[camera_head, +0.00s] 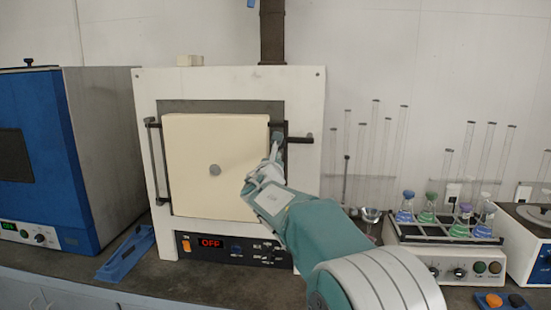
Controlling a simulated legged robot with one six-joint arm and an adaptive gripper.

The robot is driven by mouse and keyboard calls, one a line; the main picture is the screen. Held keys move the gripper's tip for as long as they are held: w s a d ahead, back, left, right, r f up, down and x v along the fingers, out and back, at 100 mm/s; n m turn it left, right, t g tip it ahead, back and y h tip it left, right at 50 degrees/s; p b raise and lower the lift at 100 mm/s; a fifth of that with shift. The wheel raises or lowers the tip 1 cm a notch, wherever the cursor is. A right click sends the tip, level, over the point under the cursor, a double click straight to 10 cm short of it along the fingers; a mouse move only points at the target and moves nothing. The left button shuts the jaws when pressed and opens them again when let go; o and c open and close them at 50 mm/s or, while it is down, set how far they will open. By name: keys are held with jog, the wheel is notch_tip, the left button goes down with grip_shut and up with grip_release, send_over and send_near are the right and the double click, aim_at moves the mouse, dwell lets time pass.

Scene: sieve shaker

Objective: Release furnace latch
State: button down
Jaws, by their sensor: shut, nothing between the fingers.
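The furnace (228,85) stands in the middle of the bench with a cream door (205,190). The door looks closed or nearly so; I cannot tell its exact gap. A dark latch bar (299,139) runs at the door's right edge, with its end sticking out to the right. My gripper (274,152) is shut and empty, its fingertips at the latch just below the bar. I cannot tell whether they touch it. My wrist hides the lower right of the door frame. The display (210,243) reads OFF.
At right, a shaker (445,255) carries several flasks, with glass tubes (372,150) behind. A dark flue (272,35) rises behind the furnace.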

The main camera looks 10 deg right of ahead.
jog(key=shift+r, duration=0.1)
jog(key=shift+a+r+m, duration=0.1)
jog(key=shift+r+m, duration=0.1)
jog(key=shift+m, duration=0.2)
jog(key=shift+a+r+m, duration=0.1)
jog(key=shift+r+m, duration=0.2)
jog(key=shift+m, duration=0.2)
jog(key=s+d+r+m+g, duration=0.1)
jog(key=d+r+m, duration=0.2)
jog(key=m, duration=0.6)
jog(key=s+d+r+m+g+h, duration=0.1)
jog(key=d+r+m, duration=0.3)
jog(key=r+m, duration=0.4)
jog(key=shift+s+d+r+m, duration=0.15)
jog(key=shift+d+m, duration=0.1)
jog(key=shift+m, duration=1.05)
